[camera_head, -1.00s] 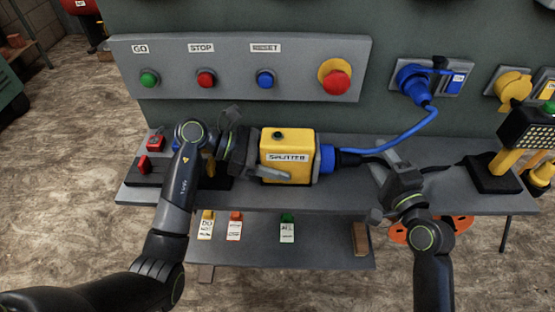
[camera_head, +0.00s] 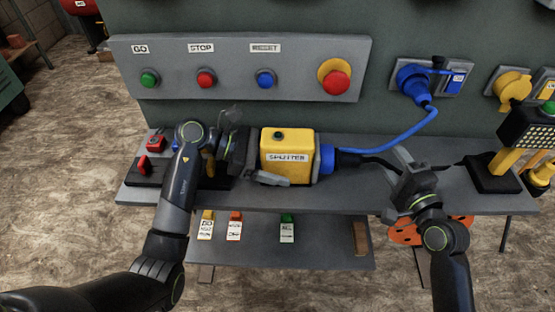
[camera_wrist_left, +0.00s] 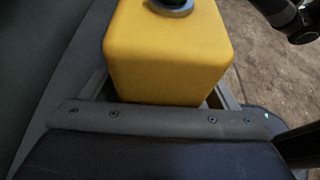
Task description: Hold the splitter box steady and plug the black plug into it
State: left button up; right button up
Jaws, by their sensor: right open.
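The yellow splitter box (camera_head: 287,157) stands on the grey shelf, with a blue socket (camera_head: 326,158) on its right end. My left gripper (camera_head: 262,160) is at the box's left end, one finger along its front. In the left wrist view the box (camera_wrist_left: 168,55) sits between both fingers. The black plug (camera_head: 346,158) is at the blue socket and looks seated, though its depth is hard to tell. Its black cable runs right, passing behind my right gripper (camera_head: 396,184). That gripper is open and empty, to the right of the plug and apart from it.
A blue cable (camera_head: 408,131) runs from the wall plug (camera_head: 413,84) down to the box's right end. A button panel (camera_head: 240,68) is above. A lamp stand (camera_head: 490,172) is at right. Red switches (camera_head: 145,164) lie left. Tagged padlocks (camera_head: 287,228) hang below the shelf (camera_head: 345,199).

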pick_arm(q)
jog(key=v, duration=1.2)
